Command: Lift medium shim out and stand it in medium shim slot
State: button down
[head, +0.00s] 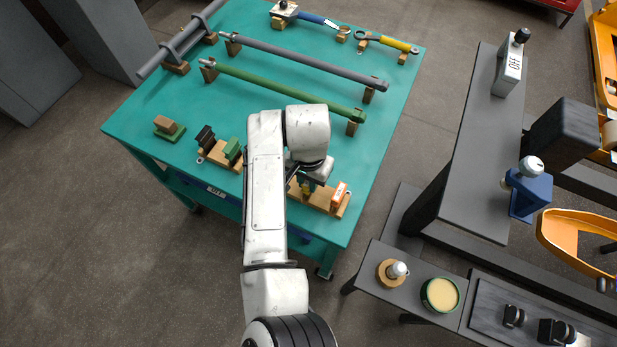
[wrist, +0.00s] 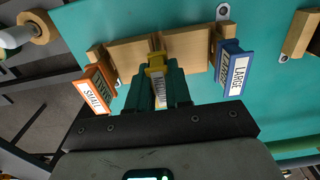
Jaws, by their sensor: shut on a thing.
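The medium shim is yellow with a white "MEDIUM" label (wrist: 159,92). In the wrist view it is between the green fingers of my gripper (wrist: 159,88), which is shut on it. It stands in front of the middle of a wooden rack (wrist: 190,50); I cannot tell whether it still touches the rack. The orange small shim (wrist: 96,92) is at the rack's left end and the blue large shim (wrist: 232,72) at its right end. In the head view my gripper (head: 306,188) is over the rack (head: 318,199), partly hidden by my arm. I cannot make out the medium shim slot.
The rack is on a teal table (head: 270,90). A second wooden holder with dark and green blocks (head: 222,155) is left of my arm. A green bar (head: 280,90) and a grey bar (head: 300,62) lie on supports behind. A grey bench (head: 470,150) stands right.

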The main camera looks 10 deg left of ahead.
jog(key=c, duration=1)
grip_release()
jog(key=shift+o, duration=0.2)
notch_tip(320, 180, up, 11)
jog(key=b, duration=0.1)
jog(key=shift+s+f, duration=0.1)
jog(key=shift+f, duration=0.1)
